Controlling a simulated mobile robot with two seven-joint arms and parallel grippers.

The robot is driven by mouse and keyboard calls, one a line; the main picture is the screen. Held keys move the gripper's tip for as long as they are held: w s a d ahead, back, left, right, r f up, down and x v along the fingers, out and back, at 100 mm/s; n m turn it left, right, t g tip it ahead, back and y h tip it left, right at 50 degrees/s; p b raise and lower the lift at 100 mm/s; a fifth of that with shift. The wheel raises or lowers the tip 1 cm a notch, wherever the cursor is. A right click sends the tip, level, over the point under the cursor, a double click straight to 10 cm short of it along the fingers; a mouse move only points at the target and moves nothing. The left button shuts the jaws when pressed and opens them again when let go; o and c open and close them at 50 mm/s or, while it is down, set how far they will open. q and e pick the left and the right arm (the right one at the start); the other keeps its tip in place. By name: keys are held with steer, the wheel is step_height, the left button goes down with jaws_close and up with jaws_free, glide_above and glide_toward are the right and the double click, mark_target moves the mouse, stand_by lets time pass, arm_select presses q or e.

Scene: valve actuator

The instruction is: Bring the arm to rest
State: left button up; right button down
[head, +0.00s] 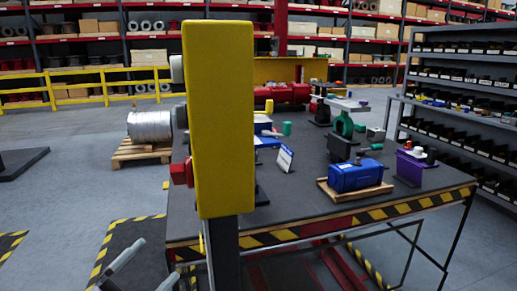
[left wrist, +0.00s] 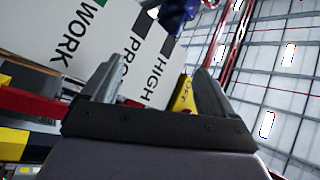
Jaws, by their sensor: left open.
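My left gripper (head: 160,257) shows at the bottom left of the head view, its two grey fingers apart with nothing between them. It is in the air in front of the table's near left corner, over the floor. In the left wrist view the gripper (left wrist: 153,78) also has its fingers spread and empty. Behind them are a large white sign (left wrist: 75,40) with dark lettering and a small yellow piece (left wrist: 183,97). My right gripper is not in view.
A tall yellow box on a dark post (head: 219,115) hides part of the work table (head: 300,203). A blue actuator (head: 356,175), a green valve (head: 344,124) and a purple part (head: 410,165) stand on it. Shelving (head: 465,85) is at right. Open floor (head: 60,200) lies left.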

arm_select(q)
steer(key=s+f+n+g+y, duration=0.3)
steer(key=s+f+n, duration=0.4)
steer(key=f, duration=0.6)
steer(key=s+f+n+g+y+p, duration=0.1)
steer(key=s+f+n+g+y, duration=0.3)
steer(key=s+f+n, duration=0.3)
steer(key=s+f+y, duration=0.1)
steer(key=s+f, duration=0.4)
steer(key=f, duration=0.1)
steer(key=shift+f+n+g+y, duration=0.15)
steer(key=shift+n+g+y, duration=0.15)
steer(key=shift+n+y, duration=0.1)
